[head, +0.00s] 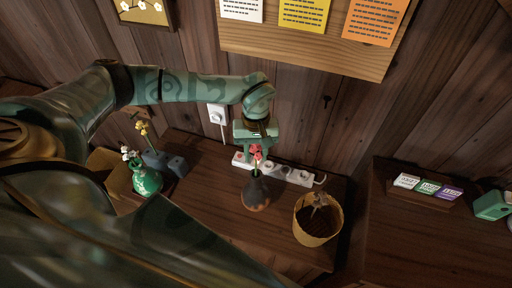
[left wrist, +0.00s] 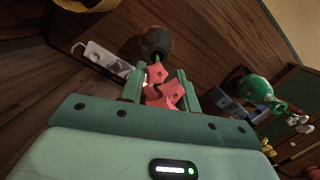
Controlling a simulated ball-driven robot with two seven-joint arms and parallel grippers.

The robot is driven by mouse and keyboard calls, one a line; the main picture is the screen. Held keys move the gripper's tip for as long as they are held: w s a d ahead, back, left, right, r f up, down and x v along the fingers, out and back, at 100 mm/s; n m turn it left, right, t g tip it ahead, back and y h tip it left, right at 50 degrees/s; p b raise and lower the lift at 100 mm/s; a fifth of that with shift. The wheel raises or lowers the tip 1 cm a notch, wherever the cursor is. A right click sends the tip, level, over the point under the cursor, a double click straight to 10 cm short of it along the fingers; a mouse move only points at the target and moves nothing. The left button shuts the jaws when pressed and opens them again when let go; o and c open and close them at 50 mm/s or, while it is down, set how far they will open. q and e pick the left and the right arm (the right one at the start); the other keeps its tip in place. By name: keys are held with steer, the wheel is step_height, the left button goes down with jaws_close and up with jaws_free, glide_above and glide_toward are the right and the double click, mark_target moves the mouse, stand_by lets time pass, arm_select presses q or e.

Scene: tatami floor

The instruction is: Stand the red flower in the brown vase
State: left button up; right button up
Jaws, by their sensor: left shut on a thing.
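The red flower (head: 256,153) is held in my left gripper (head: 257,149), which is shut on it just under the wrist. The red petals (left wrist: 164,93) show between the two fingers (left wrist: 158,88) in the left wrist view. Its short green stem points down at the mouth of the dark brown vase (head: 256,195). The vase stands upright on the wooden table, and its round body shows beyond the flower in the left wrist view (left wrist: 152,43). The stem's lower end meets the vase neck in the picture; I cannot tell how deep it is inside. My right gripper is out of view.
A white power strip (head: 291,174) lies behind the vase. A yellow basket (head: 317,226) stands to its right. A green vase with white and yellow flowers (head: 147,181) stands left, beside a blue-grey object (head: 165,163). The wooden table (head: 205,185) is bare between the vases.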

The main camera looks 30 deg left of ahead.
arm_select(q)
steer(key=shift+f+b, duration=0.6)
steer(key=shift+f, duration=0.4)
steer(key=o, duration=1.2)
steer(key=shift+r, duration=0.1)
steer(key=o, duration=0.5)
steer(key=shift+o, duration=0.2)
step_height(320, 180, up, 16)
steer(key=w+a, duration=0.1)
steer(key=w, duration=0.1)
steer(key=shift+a, duration=0.15)
